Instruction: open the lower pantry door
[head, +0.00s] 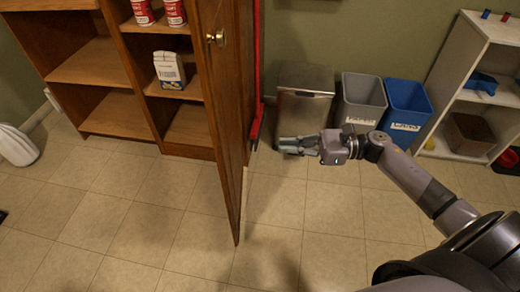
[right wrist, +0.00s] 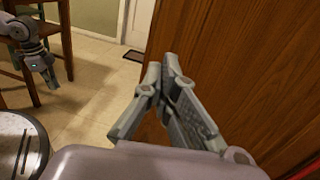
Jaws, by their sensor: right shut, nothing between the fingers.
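The wooden pantry door (head: 222,110) stands swung out from the cabinet in the head view, with shelves showing to its left. A brass knob (head: 216,38) is near its upper part. My right gripper (head: 281,146) is shut and empty, to the right of the door and pointing toward it. In the right wrist view, the shut fingers (right wrist: 168,66) are close to the door's wood face (right wrist: 250,60); whether they touch it I cannot tell. My left gripper (right wrist: 48,74) hangs at the left of the right wrist view, too small to read.
The cabinet's shelves (head: 90,62) hold a carton (head: 169,70) and red cans (head: 143,12). Behind my right gripper stand a metal bin (head: 303,95), a grey bin (head: 362,98) and a blue bin (head: 407,103). A white shelf (head: 462,60) is at right.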

